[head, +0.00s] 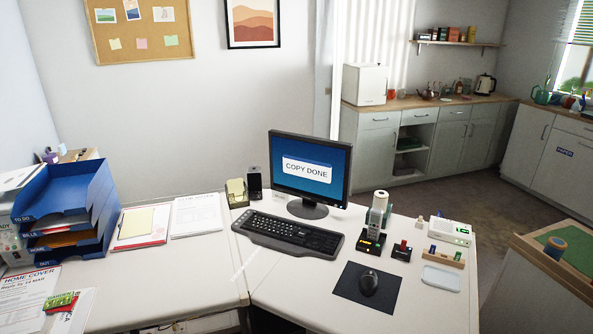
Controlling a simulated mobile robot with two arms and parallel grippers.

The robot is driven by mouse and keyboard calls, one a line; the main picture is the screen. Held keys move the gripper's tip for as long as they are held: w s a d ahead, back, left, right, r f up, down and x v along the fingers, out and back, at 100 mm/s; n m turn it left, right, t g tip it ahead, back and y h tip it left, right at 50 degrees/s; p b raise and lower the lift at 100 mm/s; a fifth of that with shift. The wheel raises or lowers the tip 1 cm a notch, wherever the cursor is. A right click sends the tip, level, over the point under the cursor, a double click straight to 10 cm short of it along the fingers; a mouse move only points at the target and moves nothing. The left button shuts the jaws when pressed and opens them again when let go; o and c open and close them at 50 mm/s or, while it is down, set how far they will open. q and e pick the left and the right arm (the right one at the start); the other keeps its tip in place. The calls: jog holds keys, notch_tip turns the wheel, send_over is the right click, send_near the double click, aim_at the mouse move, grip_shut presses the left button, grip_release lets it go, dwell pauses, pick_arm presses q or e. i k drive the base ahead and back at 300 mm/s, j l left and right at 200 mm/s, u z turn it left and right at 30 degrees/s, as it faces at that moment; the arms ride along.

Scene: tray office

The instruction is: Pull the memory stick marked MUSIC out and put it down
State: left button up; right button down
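The monitor (310,169) on the desk reads "COPY DONE". I cannot read the word MUSIC on anything, so I cannot tell which thing is that memory stick. A small red piece (403,244) stands upright in a small black block (401,253) right of the keyboard. A wooden holder (442,263) with small coloured pieces in it stands to the right. A white box (449,230) with a small green mark is behind the holder. A pale, shallow tray (441,278) lies in front of the holder and looks empty. Neither of my grippers shows.
A tall grey handset-like thing (377,216) stands in a black base behind the mouse (368,282) and its dark mat (350,290). The keyboard (290,234) lies left of them. Blue stacked trays (65,210) and papers fill the left desk. The front right desk is clear.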

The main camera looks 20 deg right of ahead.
aim_at(404, 242)
jog(key=i+l+z, duration=0.15)
jog(key=l+z, duration=0.15)
jog(key=i+l+z, duration=0.3)
jog(key=l, duration=0.2)
jog(key=i+l+z, duration=0.15)
jog(key=l+z, duration=0.2)
